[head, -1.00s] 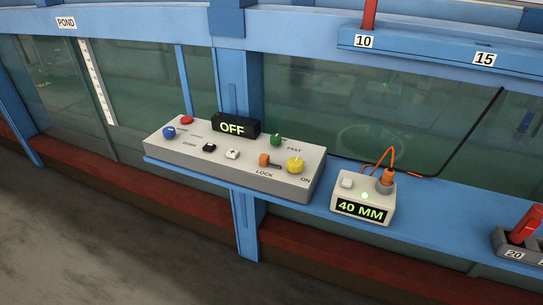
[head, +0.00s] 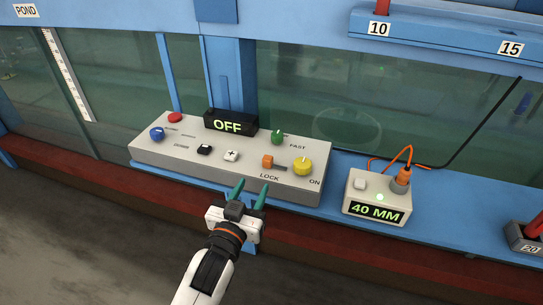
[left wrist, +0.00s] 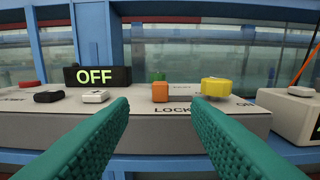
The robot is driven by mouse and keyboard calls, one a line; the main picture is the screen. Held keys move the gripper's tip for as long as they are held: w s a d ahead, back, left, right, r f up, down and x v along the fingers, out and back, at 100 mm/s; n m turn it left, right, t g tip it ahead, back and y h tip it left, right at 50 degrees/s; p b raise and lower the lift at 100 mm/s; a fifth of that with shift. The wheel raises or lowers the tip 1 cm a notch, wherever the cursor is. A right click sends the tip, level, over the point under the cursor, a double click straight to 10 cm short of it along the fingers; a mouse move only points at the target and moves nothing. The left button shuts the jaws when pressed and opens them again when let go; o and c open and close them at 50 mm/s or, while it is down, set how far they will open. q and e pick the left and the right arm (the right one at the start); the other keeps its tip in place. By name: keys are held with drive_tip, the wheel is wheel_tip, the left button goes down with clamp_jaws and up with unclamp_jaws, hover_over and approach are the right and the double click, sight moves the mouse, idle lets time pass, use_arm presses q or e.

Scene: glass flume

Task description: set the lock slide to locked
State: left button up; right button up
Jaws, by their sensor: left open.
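The lock slide has an orange knob (head: 267,161) at the left end of a short dark slot, above the word LOCK on the grey control box (head: 180,168). In the left wrist view the orange knob (left wrist: 160,92) stands ahead, in the gap between my fingertips. My left gripper (head: 250,188) is open and empty, in front of the box's front edge and apart from the knob. Its green fingers (left wrist: 160,125) point toward the box. My right gripper is not in view.
A yellow knob (head: 303,165) stands just right of the slide, with a green knob (head: 277,137) behind. The display (head: 231,124) reads OFF. White and black buttons, a blue knob (head: 157,134) and a red button sit left. A 40 MM meter (head: 377,197) stands right on the blue ledge.

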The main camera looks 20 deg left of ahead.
sight(266, 163)
use_arm(q)
drive_tip(key=w, duration=0.5)
drive_tip(key=w+p, duration=0.1)
drive_tip(key=w, duration=0.5)
drive_tip(key=shift+w+d+f, duration=0.1)
drive_tip(key=shift+w+d, duration=0.1)
